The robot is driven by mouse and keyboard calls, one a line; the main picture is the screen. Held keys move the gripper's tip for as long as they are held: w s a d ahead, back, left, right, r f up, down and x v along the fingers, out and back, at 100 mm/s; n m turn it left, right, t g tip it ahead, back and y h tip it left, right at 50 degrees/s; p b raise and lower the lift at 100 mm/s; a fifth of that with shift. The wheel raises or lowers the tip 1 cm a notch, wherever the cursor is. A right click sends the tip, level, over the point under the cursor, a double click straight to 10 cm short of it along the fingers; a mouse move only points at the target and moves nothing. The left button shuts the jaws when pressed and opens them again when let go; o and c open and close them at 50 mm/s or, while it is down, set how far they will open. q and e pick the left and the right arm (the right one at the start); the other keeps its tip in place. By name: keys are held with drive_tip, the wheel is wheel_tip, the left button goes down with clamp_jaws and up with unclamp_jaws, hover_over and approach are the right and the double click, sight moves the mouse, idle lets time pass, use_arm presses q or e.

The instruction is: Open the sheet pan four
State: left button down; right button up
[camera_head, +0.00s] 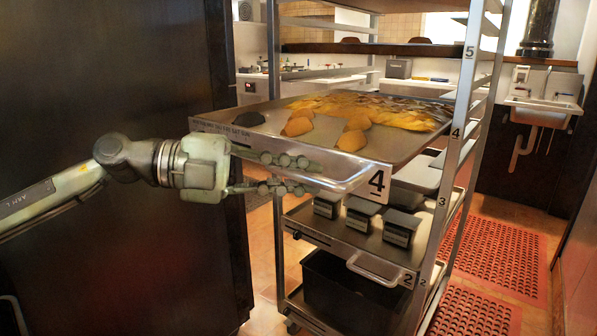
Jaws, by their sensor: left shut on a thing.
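The sheet pan four (386,143) is a metal tray with a black 4 on a white label at its front right corner. It sits in the rack (465,120) and juts out of it toward the front left. Yellow and orange food pieces and one dark piece lie on it. My left gripper (318,178) comes in from the left with its fingers lying along the pan's front edge, one above the other. It is shut on the pan's front handle (345,183), which the fingers partly hide. My right gripper does not show.
Below, pan two (349,238) holds several small dark containers (400,226), and a black bin (345,292) stands lower in the rack. A dark wall or cabinet (115,70) fills the left. Red mats (500,258) cover the floor at right. A sink (543,110) is at the back right.

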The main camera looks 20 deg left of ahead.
use_arm(q)
drive_tip(key=shift+s, duration=0.2)
drive_tip(key=c, duration=1.5)
unclamp_jaws()
drive_tip(key=shift+c, duration=0.2)
drive_tip(key=shift+a, duration=0.1)
drive_tip(key=shift+v, duration=0.95)
drive_tip(key=v, duration=1)
drive_tip(key=shift+w, duration=0.1)
